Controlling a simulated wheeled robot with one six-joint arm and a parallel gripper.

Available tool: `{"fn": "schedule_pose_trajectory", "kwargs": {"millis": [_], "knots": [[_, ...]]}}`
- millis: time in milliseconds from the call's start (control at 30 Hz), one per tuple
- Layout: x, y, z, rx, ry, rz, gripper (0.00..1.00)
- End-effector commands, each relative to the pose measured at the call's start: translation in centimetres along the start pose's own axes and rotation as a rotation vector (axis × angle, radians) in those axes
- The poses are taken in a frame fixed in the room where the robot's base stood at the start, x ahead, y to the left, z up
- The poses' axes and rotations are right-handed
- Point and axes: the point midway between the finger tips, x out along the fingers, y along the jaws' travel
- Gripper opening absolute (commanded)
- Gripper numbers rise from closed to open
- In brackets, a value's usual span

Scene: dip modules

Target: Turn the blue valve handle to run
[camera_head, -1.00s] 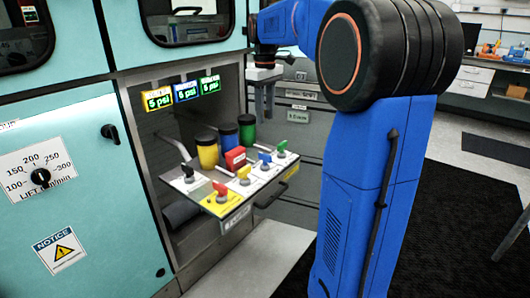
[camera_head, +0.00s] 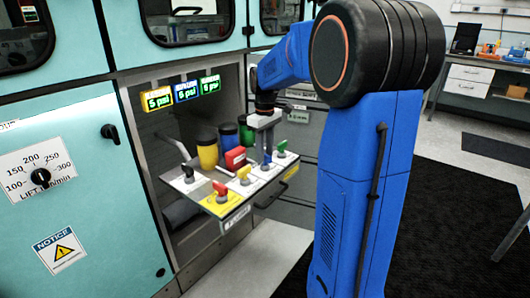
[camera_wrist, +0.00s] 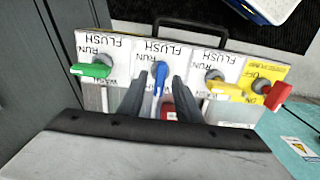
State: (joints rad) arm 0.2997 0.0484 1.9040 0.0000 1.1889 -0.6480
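The blue valve handle (camera_wrist: 159,78) stands on its white label plate in the middle of the wrist view. It lies lengthwise in the picture, its long end towards the gripper. RUN and FLUSH are printed above it; a label below is partly hidden. My gripper (camera_wrist: 157,88) is open, with one finger on each side of the blue handle; gaps show between the fingers and the handle, and contact cannot be told. In the head view my gripper (camera_head: 266,155) points down over the valve shelf, and its fingers largely hide the blue handle.
The shelf also bears green (camera_wrist: 91,70), yellow (camera_wrist: 230,91) and red (camera_wrist: 277,95) handles close beside the blue one. Cabinet walls enclose the recess.

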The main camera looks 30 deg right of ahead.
Motion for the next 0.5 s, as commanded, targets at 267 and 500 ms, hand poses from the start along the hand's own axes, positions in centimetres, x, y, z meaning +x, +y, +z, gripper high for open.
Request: {"fn": "schedule_pose_trajectory", "kwargs": {"millis": [267,500], "knots": [[0.19,0.0,0.0,0.0,0.0,0.0,0.31],[0.17,0.0,0.0,0.0,0.0,0.0,0.0]]}}
